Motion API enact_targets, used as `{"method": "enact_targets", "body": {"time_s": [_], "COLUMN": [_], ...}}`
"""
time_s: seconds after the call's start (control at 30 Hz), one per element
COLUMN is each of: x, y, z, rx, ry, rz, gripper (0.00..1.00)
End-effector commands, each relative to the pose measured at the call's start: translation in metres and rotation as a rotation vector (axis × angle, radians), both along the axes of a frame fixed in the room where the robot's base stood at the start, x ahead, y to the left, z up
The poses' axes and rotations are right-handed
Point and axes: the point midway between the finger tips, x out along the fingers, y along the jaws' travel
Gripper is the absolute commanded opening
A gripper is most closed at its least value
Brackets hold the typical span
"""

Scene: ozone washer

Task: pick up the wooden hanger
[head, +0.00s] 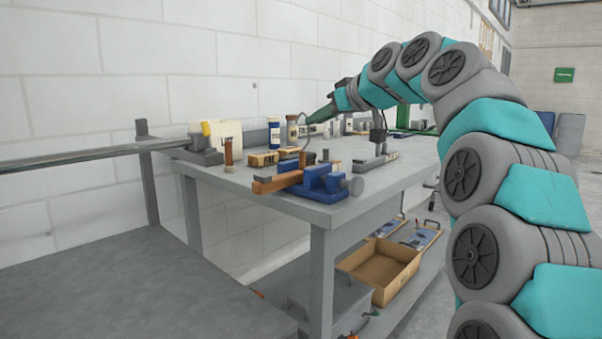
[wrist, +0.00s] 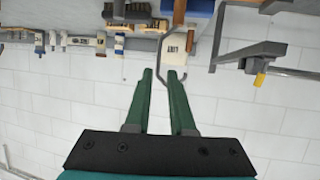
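The wooden hanger appears to be the orange-brown wooden piece (head: 278,184) lying across the blue vise at the near end of the workbench. A thin grey curved wire, like its hook, rises behind it towards my gripper. In the wrist view a brown wooden end (wrist: 179,12) shows at the top, and the grey wire loops down near my fingertips. My gripper (wrist: 162,73) has two green fingers apart, with part of the wire showing between and beside their tips. I cannot tell whether they touch. In the head view my gripper (head: 322,115) is above the bench.
The blue vise (head: 325,183) sits at the bench corner. Bottles, boxes and a white container (head: 226,136) stand near the wall on the grey workbench (head: 397,178). A long metal bar (head: 85,157) extends left. A cardboard box (head: 381,272) is on the lower shelf.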

Motion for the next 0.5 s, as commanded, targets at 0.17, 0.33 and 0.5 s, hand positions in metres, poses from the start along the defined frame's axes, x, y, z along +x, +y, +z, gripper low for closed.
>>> {"method": "enact_targets", "body": {"time_s": [0.17,0.33,0.5], "x": [0.018,0.034,0.036], "y": [0.013,0.026,0.028], "z": [-0.006,-0.013,-0.015], "rx": [-0.002,0.000,0.001], "ry": [0.002,-0.001,-0.002], "rz": [0.000,-0.001,-0.001], "gripper": [0.22,0.22,0.22]}}
